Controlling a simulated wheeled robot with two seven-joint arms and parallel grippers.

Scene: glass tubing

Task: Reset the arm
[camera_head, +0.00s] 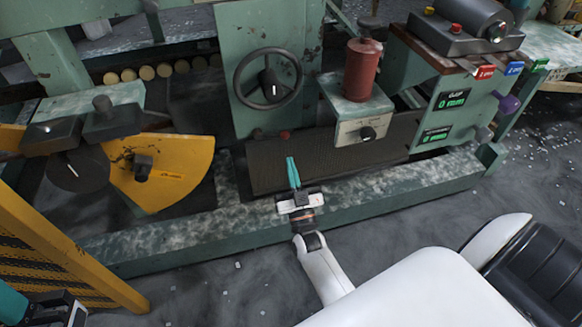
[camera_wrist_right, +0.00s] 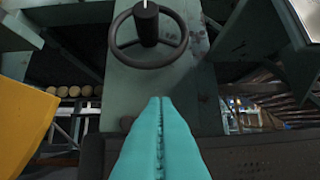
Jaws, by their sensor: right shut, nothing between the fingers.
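My right gripper (camera_head: 290,158) reaches forward from the bottom of the head view, over the machine's green front beam. Its teal fingers are pressed together with nothing between them. In the right wrist view the shut fingers (camera_wrist_right: 160,100) point toward the green machine column, below the handwheel.
A dark handwheel (camera_head: 271,79) sits on the green column. A red cylinder (camera_head: 361,70) stands on a small box to its right. A yellow quadrant plate (camera_head: 185,165) and yellow frame (camera_head: 75,245) are at left. A control panel (camera_head: 450,102) is at right. Grey floor lies in front.

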